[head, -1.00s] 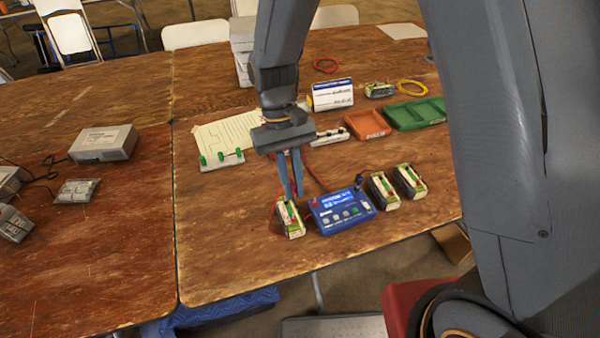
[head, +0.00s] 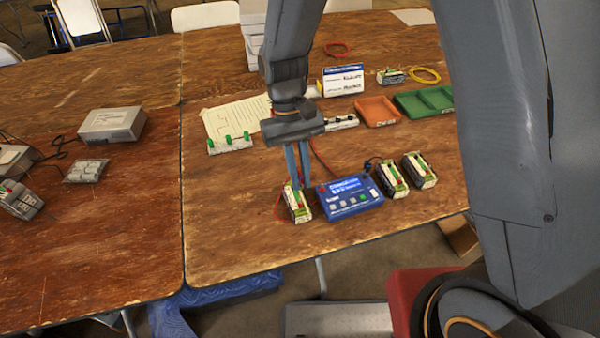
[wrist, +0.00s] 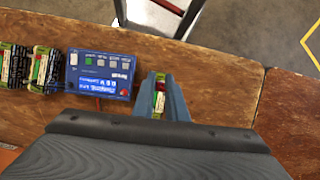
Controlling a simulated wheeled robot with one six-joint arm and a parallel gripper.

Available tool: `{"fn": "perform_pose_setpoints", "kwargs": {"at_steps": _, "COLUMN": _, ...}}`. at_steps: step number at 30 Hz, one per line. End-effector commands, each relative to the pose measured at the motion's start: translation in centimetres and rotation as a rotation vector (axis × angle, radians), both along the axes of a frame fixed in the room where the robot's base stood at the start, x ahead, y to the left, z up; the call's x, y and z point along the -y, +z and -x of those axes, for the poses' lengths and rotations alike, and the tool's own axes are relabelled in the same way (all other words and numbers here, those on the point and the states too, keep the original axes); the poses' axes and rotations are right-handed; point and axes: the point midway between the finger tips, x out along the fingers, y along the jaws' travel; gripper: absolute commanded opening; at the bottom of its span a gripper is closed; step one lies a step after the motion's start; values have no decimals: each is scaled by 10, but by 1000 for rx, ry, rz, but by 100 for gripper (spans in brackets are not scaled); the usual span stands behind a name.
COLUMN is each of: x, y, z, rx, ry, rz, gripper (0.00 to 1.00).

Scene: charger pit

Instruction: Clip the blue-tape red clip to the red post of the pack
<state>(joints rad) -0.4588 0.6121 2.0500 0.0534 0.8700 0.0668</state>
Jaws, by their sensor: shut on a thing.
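My gripper (head: 298,188) points down over the leftmost pack (head: 299,208) on the front part of the table. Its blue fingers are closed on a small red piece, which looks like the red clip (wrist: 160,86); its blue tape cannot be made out. In the wrist view the clip sits between the fingertips, over the green-and-white pack (wrist: 159,76). The red post is hidden or too small to tell from the clip, so I cannot tell whether they touch. A red lead (head: 322,158) runs behind the fingers towards the blue charger (head: 349,198).
Two more packs (head: 392,179) (head: 419,170) stand right of the charger. A green-clip strip (head: 230,143), a white card (head: 343,81), an orange tray (head: 378,111) and a green tray (head: 424,104) lie farther back. Bare wood lies left of the pack.

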Motion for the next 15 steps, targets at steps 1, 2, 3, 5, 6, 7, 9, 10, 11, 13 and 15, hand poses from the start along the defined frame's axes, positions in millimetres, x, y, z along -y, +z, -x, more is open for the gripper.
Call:
{"fn": "perform_pose_setpoints", "kwargs": {"at_steps": 1, "x": 0, "y": -4, "z": 0, "rx": -1, "ry": 0, "rz": 0, "gripper": 0}}
{"fn": "perform_pose_setpoints", "kwargs": {"at_steps": 2, "x": 0, "y": -5, "z": 0, "rx": -2, "ry": 0, "rz": 1, "gripper": 0}}
{"fn": "perform_pose_setpoints", "kwargs": {"at_steps": 3, "x": 0, "y": -7, "z": 0, "rx": -2, "ry": 0, "rz": 1, "gripper": 0}}
{"fn": "perform_pose_setpoints", "kwargs": {"at_steps": 5, "x": 0, "y": -11, "z": 0, "rx": -2, "ry": 0, "rz": 1, "gripper": 0}}
{"fn": "perform_pose_setpoints", "kwargs": {"at_steps": 6, "x": 0, "y": -13, "z": 0, "rx": -2, "ry": 0, "rz": 1, "gripper": 0}}
{"fn": "perform_pose_setpoints", "kwargs": {"at_steps": 7, "x": 0, "y": -15, "z": 0, "rx": -2, "ry": 0, "rz": 1, "gripper": 0}}
{"fn": "perform_pose_setpoints", "kwargs": {"at_steps": 9, "x": 0, "y": -18, "z": 0, "rx": -2, "ry": 1, "rz": 0, "gripper": 0}}
{"fn": "perform_pose_setpoints", "kwargs": {"at_steps": 10, "x": 0, "y": -20, "z": 0, "rx": -2, "ry": 1, "rz": 0, "gripper": 0}}
{"fn": "perform_pose_setpoints", "kwargs": {"at_steps": 11, "x": 0, "y": -22, "z": 0, "rx": -1, "ry": 1, "rz": 0, "gripper": 0}}
{"fn": "perform_pose_setpoints", "kwargs": {"at_steps": 13, "x": 0, "y": -25, "z": 0, "rx": -1, "ry": 1, "rz": 0, "gripper": 0}}
{"fn": "perform_pose_setpoints", "kwargs": {"at_steps": 15, "x": 0, "y": -29, "z": 0, "rx": -2, "ry": 1, "rz": 0, "gripper": 0}}
